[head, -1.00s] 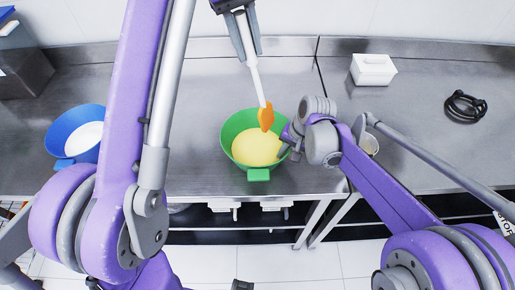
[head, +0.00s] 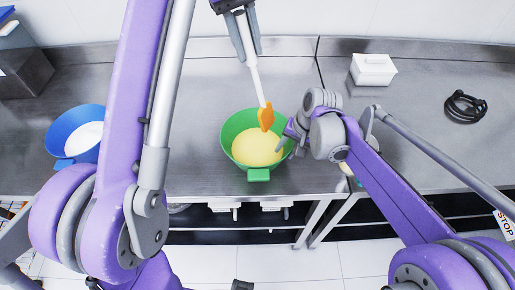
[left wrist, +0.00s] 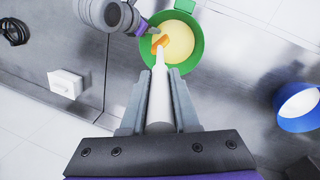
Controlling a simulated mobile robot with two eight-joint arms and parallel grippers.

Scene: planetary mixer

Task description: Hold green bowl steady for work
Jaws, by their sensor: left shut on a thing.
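The green bowl (head: 232,125) stands upright on the steel counter and holds a yellow mass (head: 257,148). A green tab sticks out at its front. My left gripper (head: 248,54) is above and behind the bowl, shut on the white handle of a spatula (head: 256,84). The spatula's orange head (head: 266,116) points down over the bowl; whether it touches the yellow mass is unclear. My right gripper (head: 289,147) is at the bowl's right rim. Its jaw gap and any contact with the rim are unclear. The left wrist view also shows the green bowl (left wrist: 196,54).
A blue bowl (head: 60,133) with white contents stands at the left. A white lidded box (head: 373,70) and a black coiled item (head: 465,107) are at the right. A small container, partly hidden, is behind my right arm. The counter's front edge is just before the green bowl.

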